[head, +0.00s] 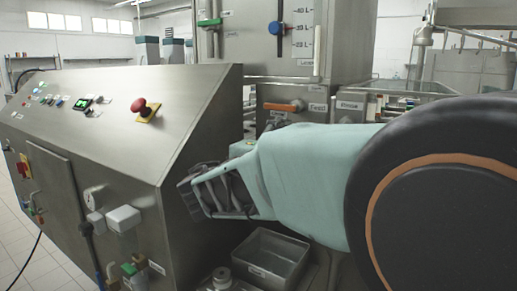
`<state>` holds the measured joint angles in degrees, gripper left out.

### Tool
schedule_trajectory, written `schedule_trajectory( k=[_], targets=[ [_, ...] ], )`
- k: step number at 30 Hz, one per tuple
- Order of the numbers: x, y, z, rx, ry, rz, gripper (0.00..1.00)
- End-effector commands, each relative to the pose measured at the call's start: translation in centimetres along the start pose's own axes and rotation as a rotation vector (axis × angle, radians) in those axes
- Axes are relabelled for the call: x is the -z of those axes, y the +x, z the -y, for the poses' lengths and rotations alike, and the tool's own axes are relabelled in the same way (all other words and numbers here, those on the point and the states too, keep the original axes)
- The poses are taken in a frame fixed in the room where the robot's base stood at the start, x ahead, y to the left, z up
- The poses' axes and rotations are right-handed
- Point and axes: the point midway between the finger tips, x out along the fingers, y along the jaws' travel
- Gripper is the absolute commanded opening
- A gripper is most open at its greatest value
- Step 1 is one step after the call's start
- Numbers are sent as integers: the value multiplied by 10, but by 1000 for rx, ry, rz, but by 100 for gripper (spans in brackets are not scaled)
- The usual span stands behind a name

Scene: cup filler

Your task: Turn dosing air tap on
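My gripper (188,200) reaches in from the right in a pale green sleeve. It is in front of the machine's right side, above a metal bin. I see it side-on, so the gap between its fingers is unclear; nothing shows between them. Several small valves show, and I cannot tell which is the dosing air tap. A green-handled valve (129,269) and a blue-handled valve (112,271) sit low on the cabinet front, left of and apart from my gripper. A tag (157,267) beside them is too small to read. An orange lever (284,106) lies horizontal beside the label "Feed".
The steel control cabinet (200,110) carries a red emergency button (139,104) and a gauge (93,199). White boxes (123,218) stick out from its front. A metal bin (270,258) stands below my gripper. Tiled floor (22,250) is open at left.

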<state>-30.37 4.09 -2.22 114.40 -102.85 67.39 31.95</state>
Motion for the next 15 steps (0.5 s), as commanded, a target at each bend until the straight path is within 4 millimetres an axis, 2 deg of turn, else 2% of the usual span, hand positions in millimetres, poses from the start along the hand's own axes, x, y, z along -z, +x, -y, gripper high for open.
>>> schedule_trajectory(
  k=[5, 12, 15],
  targets=[
    [0, 0, -22, -2, 7, 0, 79],
    [0, -2, -77, -14, 12, 0, 80],
    [2, -3, -92, -14, 10, -2, 80]
  ],
)
